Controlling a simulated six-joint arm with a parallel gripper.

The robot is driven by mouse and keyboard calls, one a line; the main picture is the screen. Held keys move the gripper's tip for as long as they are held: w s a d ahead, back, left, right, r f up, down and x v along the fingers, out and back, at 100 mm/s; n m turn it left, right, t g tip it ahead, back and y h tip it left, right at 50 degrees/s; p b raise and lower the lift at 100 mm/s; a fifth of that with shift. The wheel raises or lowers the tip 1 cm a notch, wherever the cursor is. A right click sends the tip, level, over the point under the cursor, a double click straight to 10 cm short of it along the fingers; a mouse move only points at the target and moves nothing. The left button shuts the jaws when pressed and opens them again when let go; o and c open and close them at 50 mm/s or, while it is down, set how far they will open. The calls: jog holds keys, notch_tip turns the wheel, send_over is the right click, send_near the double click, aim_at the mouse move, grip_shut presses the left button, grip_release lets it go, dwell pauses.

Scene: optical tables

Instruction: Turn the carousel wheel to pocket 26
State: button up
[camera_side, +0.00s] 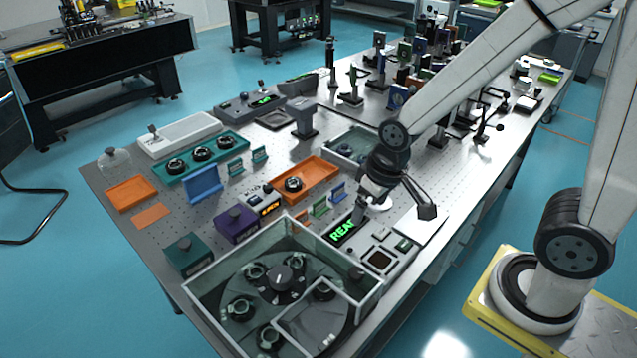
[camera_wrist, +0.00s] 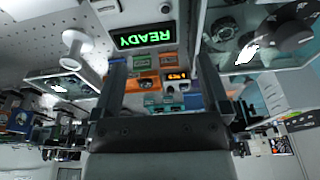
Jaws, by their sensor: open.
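The carousel wheel (camera_side: 282,279) is a dark round disc with a central hub and several ringed holders, inside a clear-walled enclosure (camera_side: 205,308) at the near end of the table. Part of the wheel also shows at the upper right of the wrist view (camera_wrist: 289,36). Pocket numbers are too small to read. My gripper (camera_side: 361,208) is above the table beyond the enclosure, near the green READY display (camera_side: 344,232), apart from the wheel. In the wrist view my gripper (camera_wrist: 163,72) has its two dark fingers spread wide with nothing held between them.
A panel with a dark square window (camera_side: 380,261) stands beside the enclosure. Orange trays (camera_side: 131,193), a purple box (camera_side: 236,224) and a dark green box (camera_side: 187,255) lie to the left. Optical mounts crowd the far end. The enclosure's clear walls rise around the wheel.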

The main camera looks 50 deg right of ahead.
jog(key=w+a+g, duration=0.1)
jog(key=w+a, duration=0.3)
jog(key=a, duration=0.6)
jog(key=r+g, duration=0.1)
send_over(279, 273)
jog(key=shift+m, duration=0.4)
jog(key=shift+f, duration=3.9)
jog(key=shift+c, duration=0.2)
grip_shut()
